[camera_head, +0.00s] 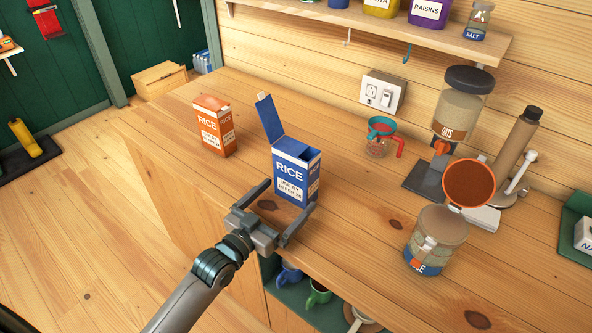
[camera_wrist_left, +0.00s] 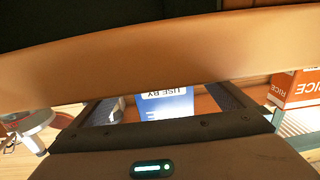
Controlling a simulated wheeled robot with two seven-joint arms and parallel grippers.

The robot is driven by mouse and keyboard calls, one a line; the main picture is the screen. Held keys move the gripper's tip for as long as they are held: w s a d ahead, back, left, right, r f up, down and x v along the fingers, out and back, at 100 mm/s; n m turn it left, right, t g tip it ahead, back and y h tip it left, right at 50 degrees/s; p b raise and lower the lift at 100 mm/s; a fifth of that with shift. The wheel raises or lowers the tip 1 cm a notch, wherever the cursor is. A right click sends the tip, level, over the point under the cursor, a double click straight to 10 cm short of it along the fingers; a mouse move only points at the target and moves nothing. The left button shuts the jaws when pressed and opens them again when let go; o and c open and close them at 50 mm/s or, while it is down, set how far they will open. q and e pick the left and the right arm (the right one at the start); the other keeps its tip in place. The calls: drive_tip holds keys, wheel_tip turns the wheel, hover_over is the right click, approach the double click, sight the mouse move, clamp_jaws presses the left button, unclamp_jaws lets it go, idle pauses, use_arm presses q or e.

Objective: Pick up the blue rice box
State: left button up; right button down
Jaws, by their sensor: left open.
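The blue rice box (camera_head: 292,174) stands upright on the wooden counter with its blue top flap raised. My left gripper (camera_head: 288,200) is open at its front side. One finger reaches along the left of the box and the other along the right. Whether the fingers touch it cannot be told. In the left wrist view the box (camera_wrist_left: 166,104) shows between the two fingers (camera_wrist_left: 165,108), with "USE BY" print visible. A wide brown shape hides much of that view. My right gripper is not in view.
An orange rice box (camera_head: 215,127) stands to the left on the counter (camera_head: 340,235). To the right are a measuring cup (camera_head: 380,138), an oats dispenser (camera_head: 460,110) and a jar (camera_head: 432,245). Mugs (camera_head: 318,292) sit on a shelf below the front edge.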

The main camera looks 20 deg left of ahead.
sight(290, 191)
use_arm(q)
drive_tip(key=shift+w+d, duration=0.1)
drive_tip(key=shift+w, duration=0.15)
drive_tip(key=shift+w+d+r+p, duration=0.1)
drive_tip(key=shift+w+r+p, duration=0.05)
drive_tip(key=shift+w+p, duration=0.3)
drive_tip(key=p+x, duration=0.1)
drive_tip(key=x, duration=0.2)
drive_tip(key=shift+w+d, duration=0.1)
drive_tip(key=shift+w, duration=0.5)
drive_tip(key=c, duration=1.4)
